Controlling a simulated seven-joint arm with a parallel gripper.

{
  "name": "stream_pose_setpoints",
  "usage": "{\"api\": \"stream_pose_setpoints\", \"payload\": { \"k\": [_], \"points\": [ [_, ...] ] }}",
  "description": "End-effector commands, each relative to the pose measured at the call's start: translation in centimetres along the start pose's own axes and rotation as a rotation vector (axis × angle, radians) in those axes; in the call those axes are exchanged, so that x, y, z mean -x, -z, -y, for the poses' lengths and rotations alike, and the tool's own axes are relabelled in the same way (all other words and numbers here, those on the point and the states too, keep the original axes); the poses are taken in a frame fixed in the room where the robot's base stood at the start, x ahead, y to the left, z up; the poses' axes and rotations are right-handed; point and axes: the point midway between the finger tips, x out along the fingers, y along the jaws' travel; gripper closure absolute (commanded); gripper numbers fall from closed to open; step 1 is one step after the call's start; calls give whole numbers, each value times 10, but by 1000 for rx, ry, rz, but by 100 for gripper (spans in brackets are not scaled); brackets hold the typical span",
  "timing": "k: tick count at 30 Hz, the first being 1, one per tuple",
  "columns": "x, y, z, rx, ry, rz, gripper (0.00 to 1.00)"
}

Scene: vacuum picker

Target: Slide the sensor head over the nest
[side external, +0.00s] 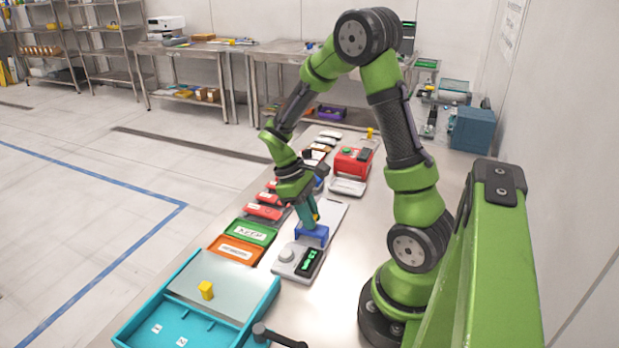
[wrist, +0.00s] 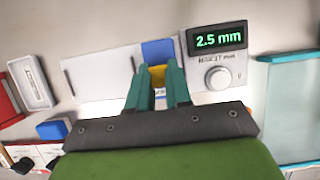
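A grey height gauge (side external: 297,261) stands on the table with a dial and a lit display (wrist: 217,39) reading 2.5 mm. A blue block (side external: 312,236), apparently the sensor head, is beside it at the end of a pale plate (side external: 334,213); it also shows in the wrist view (wrist: 157,48). My gripper (wrist: 157,76) points down over the blue block, its teal fingers closed on both sides of a yellow piece (wrist: 157,80). I cannot tell whether that piece is joined to the blue block. I cannot make out the nest; fingers and block hide part of the plate.
Green (side external: 246,232) and orange (side external: 236,250) labelled bins and several red ones line the left. A red box (side external: 353,161) is behind. Bare table lies right of the gauge.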

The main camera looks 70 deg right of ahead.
Motion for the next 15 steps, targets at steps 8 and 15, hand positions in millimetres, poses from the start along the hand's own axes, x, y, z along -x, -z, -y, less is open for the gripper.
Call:
{"api": "stream_pose_setpoints", "payload": {
  "k": [8,15],
  "points": [
    [0,0,0,0,0,0,100],
    [0,1,-23,-5,1,0,100]
  ]
}}
